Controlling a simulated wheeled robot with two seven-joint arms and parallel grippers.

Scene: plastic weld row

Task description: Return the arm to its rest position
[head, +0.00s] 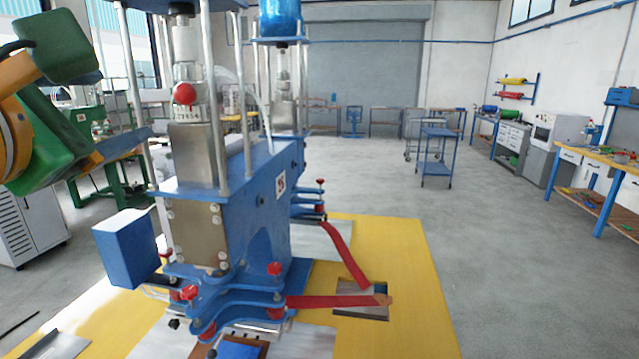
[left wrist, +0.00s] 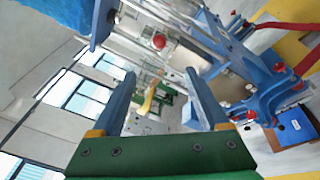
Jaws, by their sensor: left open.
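My left arm comes in at the upper left of the head view, with green and orange links. My left gripper (head: 138,137) is raised there beside the blue welding machine, with a blue finger reaching right toward its upright rods. Whether it touches them I cannot tell from this view. In the left wrist view the gripper (left wrist: 160,80) shows two blue fingers spread wide from a green palm. It is open, and nothing is held between the fingers. My right gripper is not in view.
The blue welding machine (head: 280,205) stands in front, with red-knobbed clamps at its base. Red strips (head: 335,301) run from it over the yellow floor area (head: 410,285). A similar machine stands behind.

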